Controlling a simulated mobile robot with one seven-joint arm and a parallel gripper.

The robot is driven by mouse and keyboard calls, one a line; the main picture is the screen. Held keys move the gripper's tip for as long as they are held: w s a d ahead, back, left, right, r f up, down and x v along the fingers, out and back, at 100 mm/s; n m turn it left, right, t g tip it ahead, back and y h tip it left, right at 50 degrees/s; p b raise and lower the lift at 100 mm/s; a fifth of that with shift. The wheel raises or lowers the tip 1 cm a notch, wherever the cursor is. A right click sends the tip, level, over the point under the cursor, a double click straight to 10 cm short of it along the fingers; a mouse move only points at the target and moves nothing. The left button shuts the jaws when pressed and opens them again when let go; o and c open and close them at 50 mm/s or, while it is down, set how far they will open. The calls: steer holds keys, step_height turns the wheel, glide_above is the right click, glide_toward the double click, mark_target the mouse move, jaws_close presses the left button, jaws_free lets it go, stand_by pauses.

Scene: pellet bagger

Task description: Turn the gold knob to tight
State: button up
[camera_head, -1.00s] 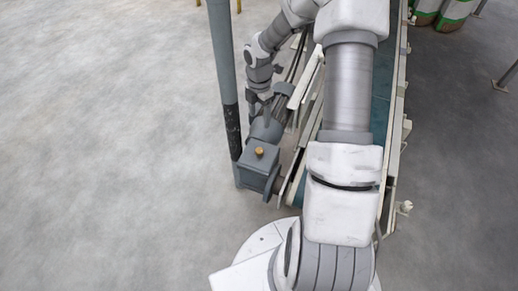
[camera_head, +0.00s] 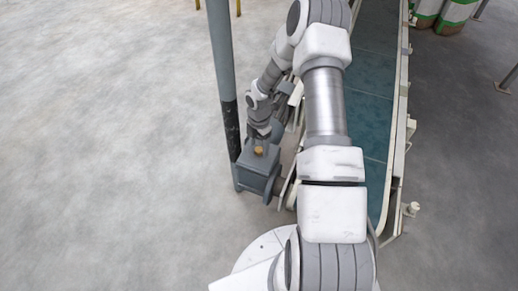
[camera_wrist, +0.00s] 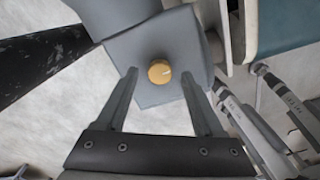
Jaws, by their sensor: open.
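The gold knob (camera_head: 259,150) sits on top of a grey box-shaped housing (camera_head: 258,180) beside the conveyor. In the wrist view the gold knob (camera_wrist: 160,71) is round, with a thin pale mark on its face toward the right. It stands on the flat grey face of the housing (camera_wrist: 160,110). My gripper (camera_wrist: 160,80) is open, with one finger to the left of the knob and one to the right, both apart from it. In the head view my gripper is close behind the knob, and its fingertips are hard to make out.
A grey post (camera_head: 226,80) with a black lower part stands just left of the housing. The conveyor (camera_head: 372,100) with a teal belt runs along the right. Green and white sacks (camera_head: 440,12) stand at the far right. The floor at left is clear.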

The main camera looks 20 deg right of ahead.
steer(key=shift+f, duration=0.45)
jaws_close()
stand_by(0.3)
